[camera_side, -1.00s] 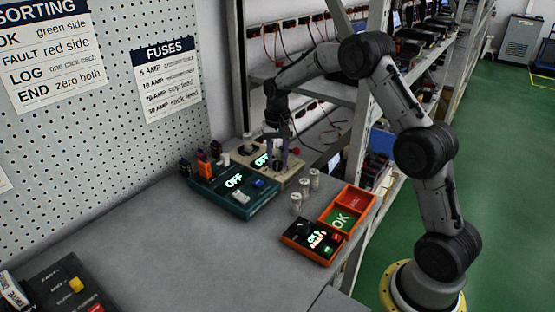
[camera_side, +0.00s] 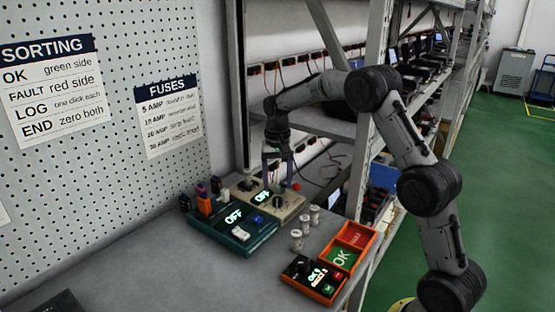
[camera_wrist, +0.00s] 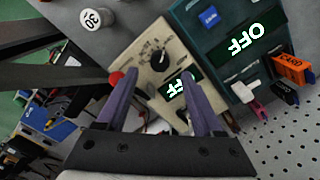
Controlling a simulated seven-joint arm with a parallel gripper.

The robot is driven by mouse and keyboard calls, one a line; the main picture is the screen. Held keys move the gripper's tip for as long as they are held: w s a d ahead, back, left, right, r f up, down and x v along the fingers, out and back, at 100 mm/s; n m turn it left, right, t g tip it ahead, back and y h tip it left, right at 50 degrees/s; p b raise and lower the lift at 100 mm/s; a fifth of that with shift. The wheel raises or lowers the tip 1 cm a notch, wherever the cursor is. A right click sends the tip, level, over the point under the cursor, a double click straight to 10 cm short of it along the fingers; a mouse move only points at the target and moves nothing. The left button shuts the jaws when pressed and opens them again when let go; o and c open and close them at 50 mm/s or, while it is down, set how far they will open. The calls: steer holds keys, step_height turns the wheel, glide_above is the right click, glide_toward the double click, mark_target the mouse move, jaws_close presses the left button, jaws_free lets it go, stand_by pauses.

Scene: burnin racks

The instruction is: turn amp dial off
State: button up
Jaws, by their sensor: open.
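My gripper (camera_side: 278,164) is above the box, pointing down. In the wrist view its two purple fingers (camera_wrist: 160,92) are apart with nothing held between them. The dial lies beyond the fingertips, apart from them.
A teal box (camera_side: 236,236), also reading OFF, stands beside the beige box, with orange and dark fuses behind it. White cylinders (camera_side: 296,240) and orange OK/red trays (camera_side: 343,258) are to the right.

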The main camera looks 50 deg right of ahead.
mark_target(277, 199)
step_height(277, 199, up, 9)
stand_by(0.3)
